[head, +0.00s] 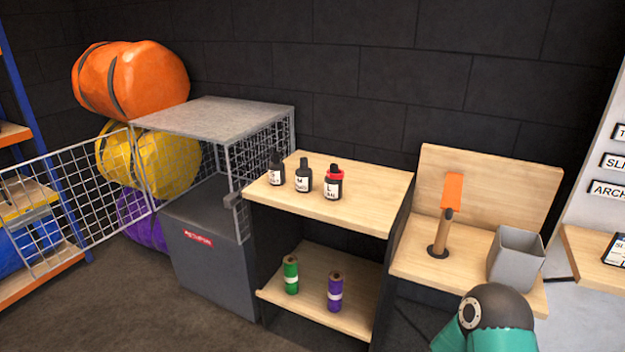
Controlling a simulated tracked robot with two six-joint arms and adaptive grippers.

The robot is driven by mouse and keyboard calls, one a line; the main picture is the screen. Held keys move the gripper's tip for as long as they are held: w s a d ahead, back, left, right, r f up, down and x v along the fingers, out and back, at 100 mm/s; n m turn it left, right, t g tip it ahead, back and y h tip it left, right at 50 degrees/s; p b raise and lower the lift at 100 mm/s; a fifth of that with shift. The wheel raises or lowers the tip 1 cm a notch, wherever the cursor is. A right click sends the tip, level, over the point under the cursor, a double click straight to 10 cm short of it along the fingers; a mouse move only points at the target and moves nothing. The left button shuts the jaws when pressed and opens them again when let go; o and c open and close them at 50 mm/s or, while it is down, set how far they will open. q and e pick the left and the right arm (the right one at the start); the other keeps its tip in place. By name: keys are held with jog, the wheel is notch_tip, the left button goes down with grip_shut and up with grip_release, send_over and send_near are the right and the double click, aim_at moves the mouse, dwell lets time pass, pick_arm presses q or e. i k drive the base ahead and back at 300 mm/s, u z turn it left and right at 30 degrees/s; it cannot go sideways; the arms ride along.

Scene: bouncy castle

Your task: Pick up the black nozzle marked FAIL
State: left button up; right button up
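Three small black nozzles with white labels stand upright in a row on the top of a wooden shelf unit. The left nozzle (276,170) and the middle nozzle (303,177) are all black apart from their labels. The right nozzle (333,184) has a red collar near its top. The small print on the labels is too small to read surely, so I cannot tell which one says FAIL. Neither of my grippers is in view. Only a teal and dark link of my arm shows at the bottom right.
The wooden shelf (375,185) has bare room right of the nozzles. Green (291,274) and purple (335,291) rolls stand below. A mesh cage (222,125) with an open door (75,195) stands left. A grey bin (515,258) and an orange-tagged post (446,225) stand right.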

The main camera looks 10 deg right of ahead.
aim_at(333, 189)
jog(key=u, duration=0.2)
jog(key=i, duration=1.4)
jog(key=z, duration=0.4)
